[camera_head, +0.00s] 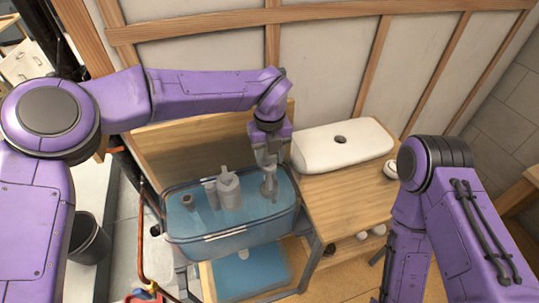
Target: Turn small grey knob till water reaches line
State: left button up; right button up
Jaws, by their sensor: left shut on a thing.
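A clear tank (180,237) with bluish water (205,222) stands on a frame in the middle. Pale line marks (245,231) run along its front wall; I cannot tell the exact water level against them. Grey fittings (229,192) stand upright inside the tank. My left gripper (268,168) reaches down over the tank's right part and is shut at the top of a grey fitting (269,188). The small grey knob is mostly hidden between the fingers. My right arm comes in at the right, but its gripper is out of view.
A dark bin (90,240) stands at left. A wood-framed wall (330,62) closes off the back.

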aim_at(269, 157)
pick_arm(q)
jog(key=shift+w+r, duration=0.1)
jog(key=o, duration=1.1)
jog(key=shift+c, duration=0.2)
notch_tip(269, 157, up, 10)
jog(key=b, duration=0.1)
jog(key=shift+r+b, duration=0.25)
jog(key=shift+b, duration=0.05)
jog(key=shift+f, duration=0.1)
